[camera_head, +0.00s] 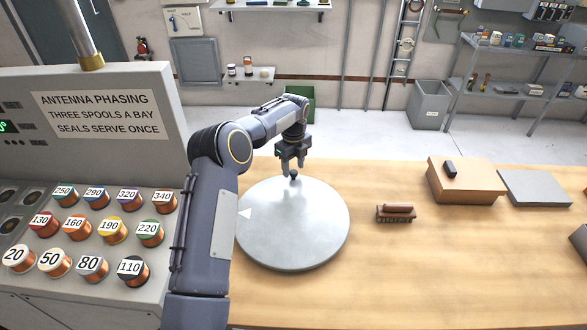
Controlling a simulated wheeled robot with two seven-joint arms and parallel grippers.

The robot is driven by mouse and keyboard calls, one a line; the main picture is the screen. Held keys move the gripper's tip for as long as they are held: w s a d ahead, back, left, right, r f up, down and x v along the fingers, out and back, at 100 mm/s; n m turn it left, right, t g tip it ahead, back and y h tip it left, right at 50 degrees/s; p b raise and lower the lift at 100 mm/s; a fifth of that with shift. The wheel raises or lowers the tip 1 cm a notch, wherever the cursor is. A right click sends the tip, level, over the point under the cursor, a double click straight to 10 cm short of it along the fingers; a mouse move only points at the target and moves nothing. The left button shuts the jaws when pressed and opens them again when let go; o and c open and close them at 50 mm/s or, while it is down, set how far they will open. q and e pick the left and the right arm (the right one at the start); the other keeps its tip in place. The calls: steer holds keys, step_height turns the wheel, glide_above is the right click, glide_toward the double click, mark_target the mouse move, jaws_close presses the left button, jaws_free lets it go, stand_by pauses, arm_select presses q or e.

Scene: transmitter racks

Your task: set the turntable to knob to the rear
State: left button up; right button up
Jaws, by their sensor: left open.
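The turntable (293,225) is a round grey metal disc lying on the wooden bench. Its small dark knob (295,176) is at the rear edge of the disc, the side away from me. My left gripper (292,165) points down right at the knob with its fingers open; I cannot tell whether they touch it. A pale triangular mark (244,213) shows at that edge, beside my arm. My right gripper is not in view.
A console with numbered copper spools (113,230) and an antenna phasing sign (101,115) stands at the left. A brown brush-like object (396,213), a wooden block (465,183) and a grey plate (534,188) lie to the right. The bench front is clear.

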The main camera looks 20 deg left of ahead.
arm_select(q)
step_height(320, 180, up, 6)
steer(key=shift+r, duration=0.2)
stand_by(0.4)
